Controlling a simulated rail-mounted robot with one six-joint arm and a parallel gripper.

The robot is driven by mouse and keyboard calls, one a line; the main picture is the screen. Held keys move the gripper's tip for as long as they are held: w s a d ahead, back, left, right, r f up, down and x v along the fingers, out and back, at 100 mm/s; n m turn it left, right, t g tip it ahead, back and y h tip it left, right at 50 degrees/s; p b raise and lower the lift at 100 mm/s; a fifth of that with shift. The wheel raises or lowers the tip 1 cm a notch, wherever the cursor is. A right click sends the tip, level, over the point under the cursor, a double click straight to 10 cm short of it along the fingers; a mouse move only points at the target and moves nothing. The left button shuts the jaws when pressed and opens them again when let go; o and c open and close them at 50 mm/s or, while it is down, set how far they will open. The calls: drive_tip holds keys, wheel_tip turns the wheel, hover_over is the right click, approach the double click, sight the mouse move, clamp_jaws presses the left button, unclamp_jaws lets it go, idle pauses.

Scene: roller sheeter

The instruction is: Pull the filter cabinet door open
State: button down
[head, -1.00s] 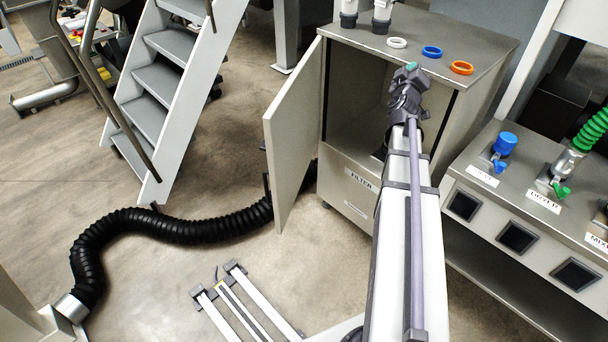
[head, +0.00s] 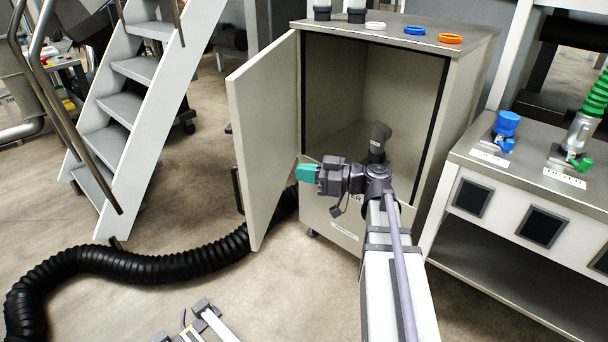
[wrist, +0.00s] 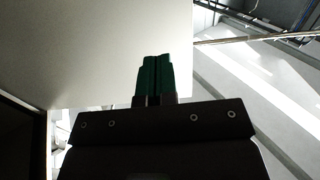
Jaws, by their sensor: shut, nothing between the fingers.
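The filter cabinet (head: 375,95) stands in the middle of the head view. Its door (head: 265,130) is swung wide open to the left, and a dark handle (head: 238,190) shows at the door's outer side. My gripper (head: 303,173) has teal fingers that are shut and empty. It points left, in front of the cabinet opening near the door's inner face; whether it touches the door I cannot tell. In the wrist view the shut fingers (wrist: 153,78) show against the pale door panel (wrist: 90,50). A dark cylindrical part (head: 379,138) shows at the opening, above my wrist.
A black hose (head: 150,262) runs along the floor below the door. Steps (head: 130,110) stand to the left. A bench with labelled fittings (head: 520,160) stands to the right.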

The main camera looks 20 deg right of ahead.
sight(254, 167)
drive_tip(key=x, duration=1)
drive_tip(key=shift+w+a+f, duration=0.1)
drive_tip(key=shift+w+a, duration=0.1)
drive_tip(key=shift+a, duration=0.05)
